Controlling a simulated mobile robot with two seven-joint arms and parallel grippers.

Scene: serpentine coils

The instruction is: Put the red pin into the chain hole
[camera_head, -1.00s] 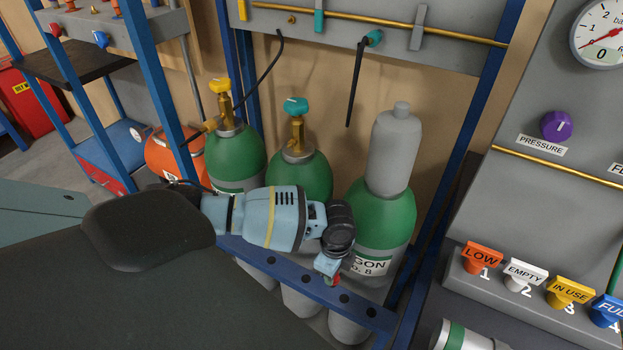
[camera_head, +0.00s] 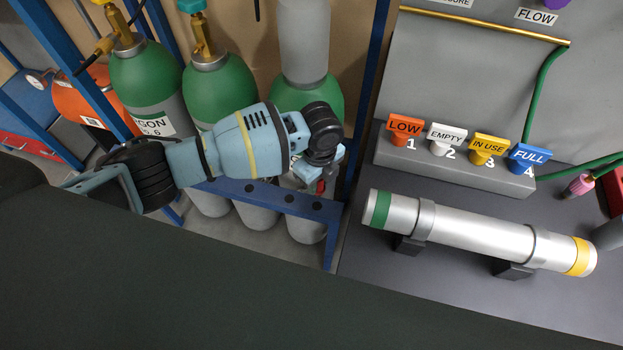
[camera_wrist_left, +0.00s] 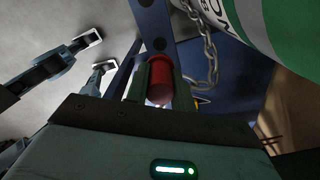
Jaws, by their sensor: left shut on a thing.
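My left gripper (camera_head: 323,181) is at the right part of the blue rail (camera_head: 268,195), in front of the rightmost green and grey cylinder (camera_head: 306,68). It is shut on the red pin (camera_head: 320,186). In the left wrist view the red pin (camera_wrist_left: 160,78) sits between the two fingers, with the blue rail (camera_wrist_left: 156,22) beyond it. Dark round holes show in the rail. A steel chain (camera_wrist_left: 206,45) hangs beside the cylinder, right of the pin. I cannot tell which hole is the chain hole, or whether the pin touches the rail. My right gripper is not seen.
Two more green cylinders (camera_head: 221,88) (camera_head: 150,80) stand to the left behind the rail. A dark bench at right holds a silver tube (camera_head: 475,230) on clamps and a block with labelled tags (camera_head: 455,168). A blue post (camera_head: 372,75) rises right of the cylinders.

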